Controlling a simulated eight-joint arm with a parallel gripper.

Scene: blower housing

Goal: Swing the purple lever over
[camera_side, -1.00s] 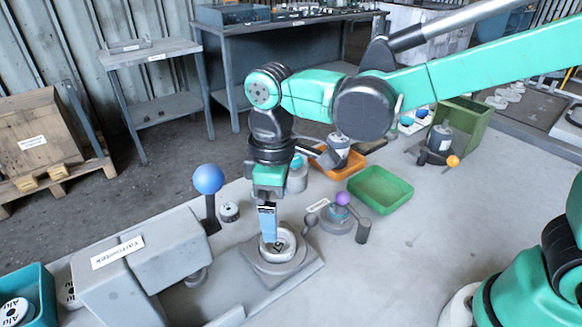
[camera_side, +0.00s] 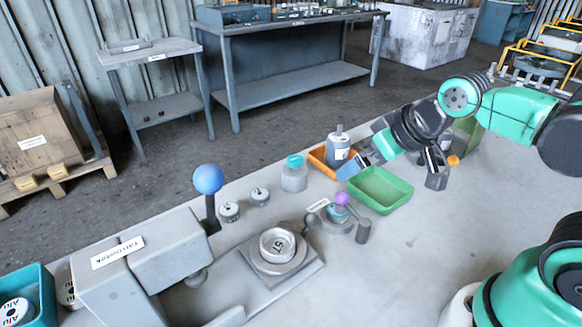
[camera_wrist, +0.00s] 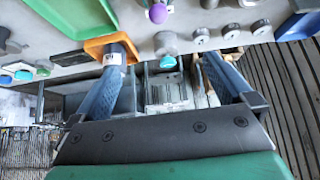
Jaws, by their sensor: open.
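The purple lever is a small device with a purple ball knob (camera_side: 342,198) on a round grey base (camera_side: 338,219), standing in the middle of the table. The purple knob also shows in the wrist view (camera_wrist: 158,13), at the top edge. My gripper (camera_side: 358,168) is above the green tray and orange tray, up and to the right of the lever and apart from it. Its blue fingers are spread and empty; in the wrist view (camera_wrist: 165,72) there is clear space between them.
A green tray (camera_side: 404,197) lies right of the lever, an orange tray (camera_side: 318,158) behind it. A fixture with a round numbered part (camera_side: 278,244) stands left of the lever. A press with a blue ball handle (camera_side: 208,179) stands further left. Bare table lies in front.

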